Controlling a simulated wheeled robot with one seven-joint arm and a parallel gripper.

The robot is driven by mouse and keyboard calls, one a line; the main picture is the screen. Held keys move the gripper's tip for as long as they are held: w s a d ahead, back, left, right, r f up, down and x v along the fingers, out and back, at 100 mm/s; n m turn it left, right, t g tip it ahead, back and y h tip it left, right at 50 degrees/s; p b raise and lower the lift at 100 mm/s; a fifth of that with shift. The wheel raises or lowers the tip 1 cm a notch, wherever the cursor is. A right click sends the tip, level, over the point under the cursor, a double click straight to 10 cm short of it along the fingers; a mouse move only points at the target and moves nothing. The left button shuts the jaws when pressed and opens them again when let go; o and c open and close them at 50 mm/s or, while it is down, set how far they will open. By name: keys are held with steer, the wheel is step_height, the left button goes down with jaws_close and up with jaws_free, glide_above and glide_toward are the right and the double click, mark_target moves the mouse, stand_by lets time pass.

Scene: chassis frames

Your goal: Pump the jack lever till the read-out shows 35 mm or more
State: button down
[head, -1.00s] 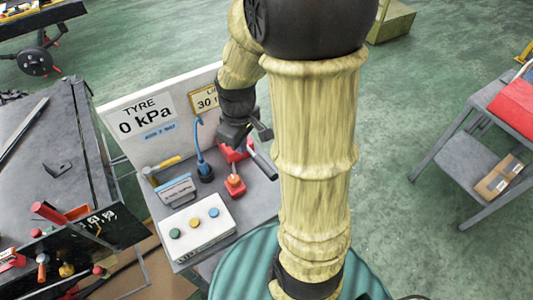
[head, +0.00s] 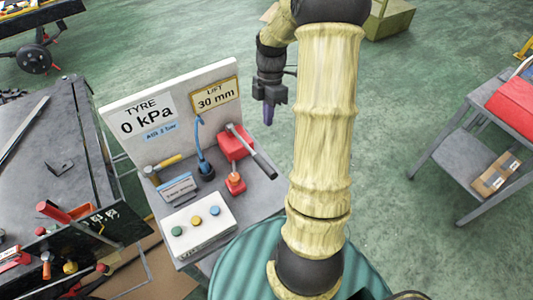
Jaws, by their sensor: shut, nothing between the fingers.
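The red jack (head: 233,141) stands at the back right of the grey bench. Its lever (head: 252,150) is a grey bar with a dark grip, slanting down to the right from the jack. The LIFT read-out (head: 215,96) on the white back panel shows 30 mm. My gripper (head: 268,118) hangs to the right of the panel, apart from the lever and above and behind it in the head view. It is shut and empty, its fingers pointing down. My arm covers the floor right of the bench.
The TYRE read-out (head: 147,115) shows 0 kPa. A dark workbench (head: 60,160) is left; a grey shelf cart (head: 465,160) is right.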

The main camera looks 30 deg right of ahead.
mark_target(266, 162)
steer(key=p+x, duration=0.4)
steer(key=x, duration=1)
steer(key=shift+s, duration=0.15)
steer(key=shift+f, duration=0.1)
